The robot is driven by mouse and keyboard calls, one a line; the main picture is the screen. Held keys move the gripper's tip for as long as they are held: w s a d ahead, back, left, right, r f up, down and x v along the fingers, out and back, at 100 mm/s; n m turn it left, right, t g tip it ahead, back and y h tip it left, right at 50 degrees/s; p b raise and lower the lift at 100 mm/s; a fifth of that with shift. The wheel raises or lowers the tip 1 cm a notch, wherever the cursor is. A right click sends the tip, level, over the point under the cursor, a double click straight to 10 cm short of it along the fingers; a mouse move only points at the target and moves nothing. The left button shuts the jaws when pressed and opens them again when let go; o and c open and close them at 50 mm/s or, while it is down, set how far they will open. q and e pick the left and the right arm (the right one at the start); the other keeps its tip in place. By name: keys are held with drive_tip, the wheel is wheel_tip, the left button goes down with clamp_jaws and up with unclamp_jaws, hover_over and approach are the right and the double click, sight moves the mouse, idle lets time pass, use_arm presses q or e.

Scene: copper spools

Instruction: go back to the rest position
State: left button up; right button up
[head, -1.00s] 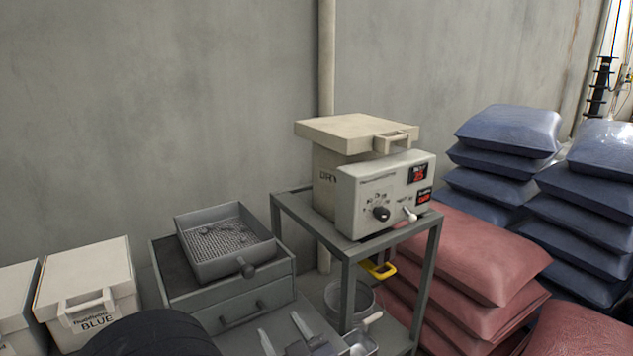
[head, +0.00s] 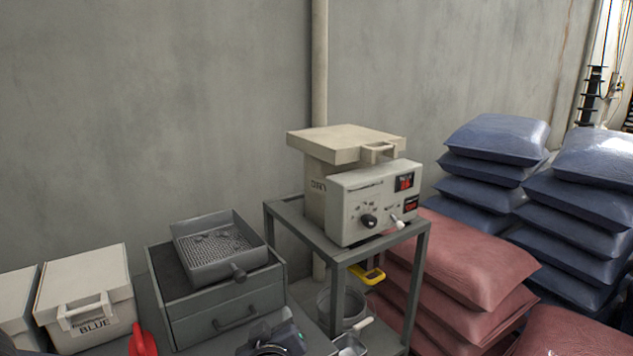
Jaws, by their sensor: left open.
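My left gripper (head: 272,336) shows at the bottom edge of the head view, in front of the grey drawer unit. It is open, and nothing shows held in it. Its lower part is cut off by the frame. My right gripper is not in view.
A grey drawer unit (head: 228,315) carries a mesh tray (head: 220,262). A metal stand (head: 338,290) to its right holds a beige control machine (head: 374,200). A lidded white box (head: 85,290) stands at left, near a partly visible red thing (head: 143,342). Red sacks (head: 470,265) are stacked at right.

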use_arm(q)
drive_tip(key=s+a+r+m+g+h+p, duration=0.2)
drive_tip(key=s+a+r+m+g+h, duration=0.1)
drive_tip(key=s+a+r+h, duration=0.3)
drive_tip(key=s+a+f+m+g+p, duration=0.1)
drive_tip(key=s+a+f+g, duration=0.1)
drive_tip(key=s, duration=0.8)
drive_tip(key=s+a+f+m+g+p, duration=0.1)
drive_tip(key=s+a+f+g, duration=0.2)
drive_tip(key=s, duration=0.7)
drive_tip(key=shift+a+f+g, duration=0.15)
drive_tip(key=shift+a+g, duration=0.25)
drive_tip(key=shift+a, duration=0.3)
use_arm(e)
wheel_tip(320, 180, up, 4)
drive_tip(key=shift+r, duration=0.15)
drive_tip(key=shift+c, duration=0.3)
